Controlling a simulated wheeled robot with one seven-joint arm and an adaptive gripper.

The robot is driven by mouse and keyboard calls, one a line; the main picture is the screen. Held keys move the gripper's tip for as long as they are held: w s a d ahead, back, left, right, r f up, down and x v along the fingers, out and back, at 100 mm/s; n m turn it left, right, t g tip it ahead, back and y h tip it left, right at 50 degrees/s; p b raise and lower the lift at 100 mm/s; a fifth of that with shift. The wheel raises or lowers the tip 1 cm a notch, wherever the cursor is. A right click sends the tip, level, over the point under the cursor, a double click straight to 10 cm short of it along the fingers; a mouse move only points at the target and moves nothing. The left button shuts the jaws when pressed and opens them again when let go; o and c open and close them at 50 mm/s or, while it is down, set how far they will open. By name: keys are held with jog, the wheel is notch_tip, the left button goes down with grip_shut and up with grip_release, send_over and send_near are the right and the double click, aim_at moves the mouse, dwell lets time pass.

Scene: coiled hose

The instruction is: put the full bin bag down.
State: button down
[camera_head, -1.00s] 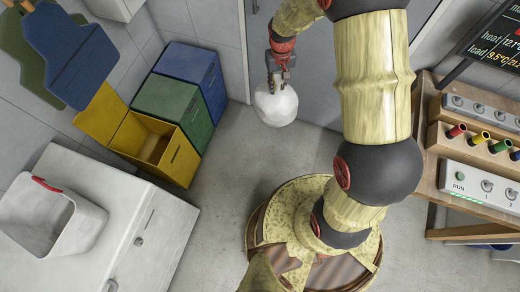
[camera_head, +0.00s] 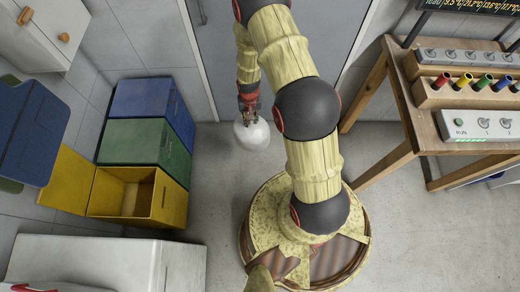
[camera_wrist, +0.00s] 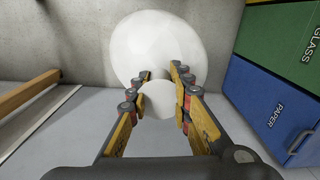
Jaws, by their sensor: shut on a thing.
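The full bin bag is a round white bag (camera_head: 251,134), seen in the head view just in front of the grey door. My gripper (camera_head: 249,112) is shut on its top, and the bag hangs below the fingers. In the wrist view the bag (camera_wrist: 157,45) fills the upper middle, with its smaller white neck between the two fingers (camera_wrist: 160,82). The gap between the bag and the floor cannot be judged from these views.
Left of the bag stand a yellow bin (camera_head: 128,196) with its lid open, a green bin (camera_head: 145,148) and a blue bin (camera_head: 153,102). A wooden workbench (camera_head: 396,97) with switches is at right.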

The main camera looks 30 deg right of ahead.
jog(key=s+d+f+m+b, duration=0.1)
jog(key=s+f, duration=0.1)
jog(key=f, duration=0.3)
jog(key=s+d+f+m+b, duration=0.1)
jog(key=s+f, duration=0.1)
jog(key=f, duration=0.3)
jog(key=s+d+f+b, duration=0.1)
jog(key=s+f, duration=0.1)
jog(key=f, duration=0.3)
jog(key=shift+d+m+b, duration=0.4)
jog(key=s+d+f+m+b, duration=0.1)
jog(key=s+f+m+b, duration=0.1)
jog(key=s+f, duration=0.35)
jog(key=s+d+f+m+b, duration=0.1)
jog(key=s+f+b, duration=0.15)
jog(key=f, duration=0.65)
jog(key=w+d+f+b, duration=0.7)
jog(key=d+f, duration=0.4)
jog(key=f, duration=0.1)
jog(key=shift+d+f, duration=0.2)
jog(key=shift+f, duration=0.15)
jog(key=shift+w+f, duration=0.1)
jog(key=c, duration=1.6)
grip_release()
jog(key=shift+c, duration=0.2)
